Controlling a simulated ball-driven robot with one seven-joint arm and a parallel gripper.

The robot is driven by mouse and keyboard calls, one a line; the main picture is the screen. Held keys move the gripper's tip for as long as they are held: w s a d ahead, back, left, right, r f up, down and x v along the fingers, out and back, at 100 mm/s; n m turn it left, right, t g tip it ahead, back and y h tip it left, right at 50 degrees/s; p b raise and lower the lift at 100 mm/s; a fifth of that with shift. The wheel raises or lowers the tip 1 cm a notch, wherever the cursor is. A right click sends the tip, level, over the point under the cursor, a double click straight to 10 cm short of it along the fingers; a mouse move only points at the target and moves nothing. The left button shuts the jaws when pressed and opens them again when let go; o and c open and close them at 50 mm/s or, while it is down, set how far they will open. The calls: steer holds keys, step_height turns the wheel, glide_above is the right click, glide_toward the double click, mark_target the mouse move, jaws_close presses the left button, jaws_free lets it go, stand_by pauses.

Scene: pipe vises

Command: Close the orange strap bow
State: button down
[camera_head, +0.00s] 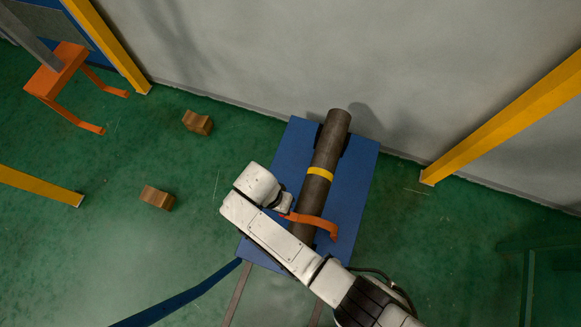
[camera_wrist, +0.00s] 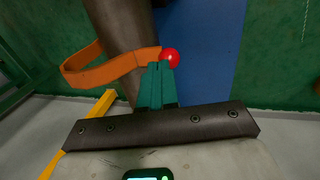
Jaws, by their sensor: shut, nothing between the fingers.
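The orange strap bow (camera_head: 318,221) lies across the lower part of a dark pipe (camera_head: 327,150) in the head view, its far end bending down past the pipe's right side. In the wrist view the strap bow (camera_wrist: 95,73) curves out to the left and ends at a red ball knob (camera_wrist: 169,58). My gripper (camera_wrist: 158,67) is shut, its teal fingertips together. They overlap the strap's end just beside the knob; whether they touch it I cannot tell. In the head view my white wrist hides most of the fingers.
The pipe, with a yellow band (camera_head: 320,172), rests on a blue table (camera_head: 357,190). Two wooden blocks (camera_head: 197,122) (camera_head: 157,197) lie on the green floor to the left. Yellow posts (camera_head: 500,120) and an orange forked piece (camera_head: 62,72) stand near the grey wall.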

steer(key=w+a+f+b, duration=0.1)
steer(key=a+f+b, duration=0.5)
steer(key=f+b, duration=0.3)
steer(key=shift+w+b, duration=0.4)
steer(key=shift+b, duration=0.05)
